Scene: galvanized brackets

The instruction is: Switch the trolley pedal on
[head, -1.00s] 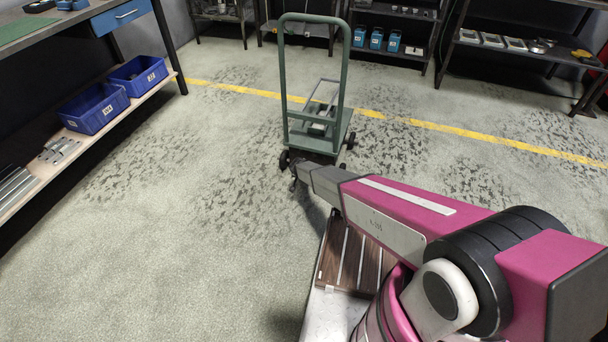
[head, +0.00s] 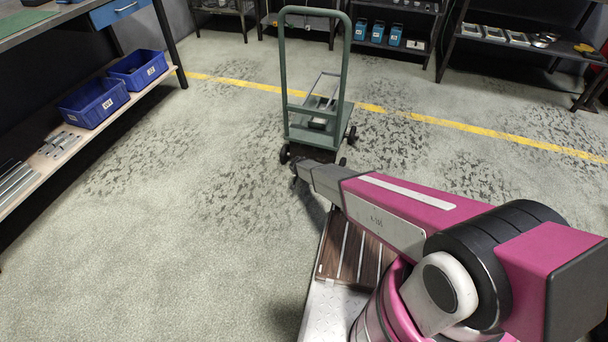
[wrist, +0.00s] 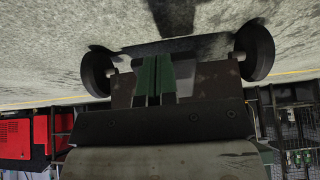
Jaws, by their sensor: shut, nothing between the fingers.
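The green trolley (head: 345,85) stands ahead of me in the head view, its upright handle frame towards me and its flat deck behind. In the wrist view, which is upside down, two dark trolley wheels (wrist: 256,50) show left and right of my gripper (wrist: 153,80). A dark bar runs between them. My gripper is shut and empty, with its fingers side by side, pointing at the trolley's near end between the wheels. I cannot make out the pedal; it may be hidden behind my fingers. Whether the fingers touch the trolley I cannot tell.
A bench with a low shelf holding blue bins (head: 93,103) stands at the left. Shelving with blue boxes (head: 377,34) and trays (head: 493,35) lines the back. A yellow line (head: 450,128) crosses the floor. Open floor lies left and right of the trolley.

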